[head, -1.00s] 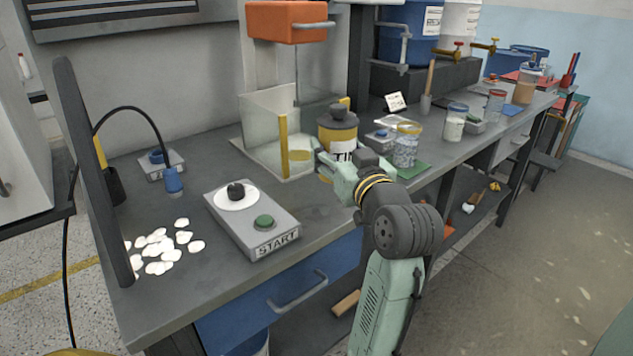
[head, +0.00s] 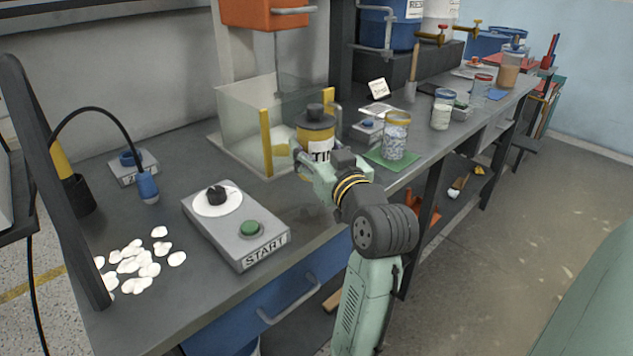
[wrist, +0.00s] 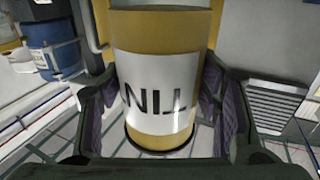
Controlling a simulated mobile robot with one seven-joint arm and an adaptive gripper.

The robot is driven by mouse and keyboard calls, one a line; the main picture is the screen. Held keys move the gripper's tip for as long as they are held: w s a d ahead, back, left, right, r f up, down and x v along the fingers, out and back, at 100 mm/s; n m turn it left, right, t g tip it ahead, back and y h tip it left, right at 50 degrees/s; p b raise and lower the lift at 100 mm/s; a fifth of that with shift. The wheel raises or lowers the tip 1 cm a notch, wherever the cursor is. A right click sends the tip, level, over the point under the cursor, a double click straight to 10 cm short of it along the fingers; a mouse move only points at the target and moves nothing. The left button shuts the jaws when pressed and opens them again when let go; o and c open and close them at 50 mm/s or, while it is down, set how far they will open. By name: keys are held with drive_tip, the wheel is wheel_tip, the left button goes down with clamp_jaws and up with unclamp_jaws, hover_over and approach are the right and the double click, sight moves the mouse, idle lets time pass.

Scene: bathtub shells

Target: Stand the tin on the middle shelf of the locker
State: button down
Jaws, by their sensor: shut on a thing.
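The tin (head: 316,131) is a yellow can with a dark lid and a white label reading TIN. My gripper (head: 300,158) is shut on it, upright, in front of the clear-walled enclosure on the bench in the head view. In the wrist view the tin (wrist: 163,80) fills the middle, its label upside down, with a dark padded finger on each side. Whether its base touches anything is hidden in the head view by my gripper. I cannot make out the locker or its middle shelf in either view.
The clear-walled enclosure (head: 238,120) with yellow posts stands behind the tin. A START box (head: 237,222) and white shells (head: 135,263) lie on the left of the bench (head: 185,290). A jar of shells (head: 396,137) stands close right. Open floor (head: 470,290) lies to the right.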

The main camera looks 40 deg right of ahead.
drive_tip(key=shift+f+p, duration=0.3)
drive_tip(key=shift+f, duration=2.65)
drive_tip(key=shift+f, duration=0.2)
drive_tip(key=c, duration=0.6)
unclamp_jaws()
drive_tip(key=shift+f, duration=0.1)
drive_tip(key=shift+o, duration=0.2)
drive_tip(key=b+v, duration=0.3)
drive_tip(key=v, duration=0.8)
